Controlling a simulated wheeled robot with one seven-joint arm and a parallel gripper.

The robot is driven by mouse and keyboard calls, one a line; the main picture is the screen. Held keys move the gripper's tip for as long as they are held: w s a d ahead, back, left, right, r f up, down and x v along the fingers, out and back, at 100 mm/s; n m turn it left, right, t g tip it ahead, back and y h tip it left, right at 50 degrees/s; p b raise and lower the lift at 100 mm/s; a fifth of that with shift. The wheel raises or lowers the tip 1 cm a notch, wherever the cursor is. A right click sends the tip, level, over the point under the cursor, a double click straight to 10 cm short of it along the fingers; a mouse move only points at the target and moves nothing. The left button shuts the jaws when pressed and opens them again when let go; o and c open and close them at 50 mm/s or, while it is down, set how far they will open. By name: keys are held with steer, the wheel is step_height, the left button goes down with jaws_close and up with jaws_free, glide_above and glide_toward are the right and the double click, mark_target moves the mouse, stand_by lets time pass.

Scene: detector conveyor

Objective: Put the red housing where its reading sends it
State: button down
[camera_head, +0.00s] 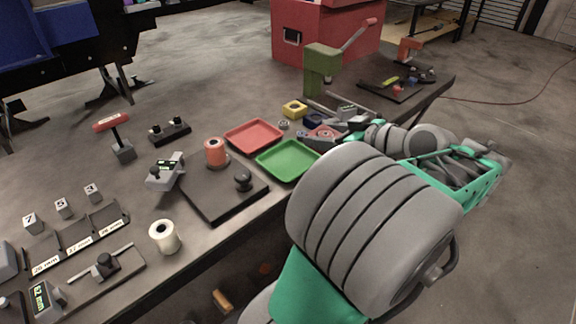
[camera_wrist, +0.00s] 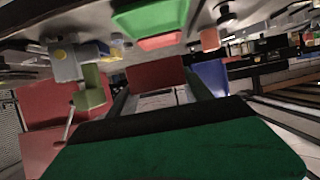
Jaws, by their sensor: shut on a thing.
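The red housing (camera_head: 324,132) shows beside my gripper (camera_head: 332,137) at the back of the table, partly covered by it. In the wrist view the red housing (camera_wrist: 156,74) is between the fingers of my gripper (camera_wrist: 155,98), and the gripper is shut on it. The red tray (camera_head: 253,136) and the green tray (camera_head: 288,160) lie side by side, just left of the gripper; both look empty. A small grey device with a display (camera_head: 346,112) stands close behind the gripper. I cannot read its display.
A yellow housing (camera_head: 294,109) and a blue housing (camera_head: 313,119) sit behind the trays. A green lever press (camera_head: 322,70) stands farther back. A black plate (camera_head: 222,195) holds a red spool (camera_head: 215,153) and a dark knob (camera_head: 243,180). A white spool (camera_head: 164,237) is nearer.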

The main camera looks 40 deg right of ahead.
steer(key=b+x, duration=0.7)
steer(key=x, duration=0.1)
glide_above(290, 163)
steer(key=f, duration=0.4)
steer(key=shift+s+a+f+b, duration=0.1)
steer(key=shift+s+f+b, duration=0.1)
steer(key=shift+f+b, duration=0.15)
steer(key=shift+w+f+b, duration=0.2)
steer(key=shift+f, duration=0.85)
steer(key=shift+w+f+b, duration=0.15)
steer(key=shift+f+b, duration=0.05)
steer(key=shift+f, duration=0.85)
steer(key=shift+c, duration=2.2)
jaws_free()
steer(key=shift+r, duration=0.1)
steer(key=shift+s+r, duration=0.15)
steer(key=shift+s, duration=0.1)
steer(key=p+v, duration=0.3)
steer(key=v, duration=0.8)
steer(key=shift+s+p, duration=0.25)
steer(key=shift+p, duration=0.05)
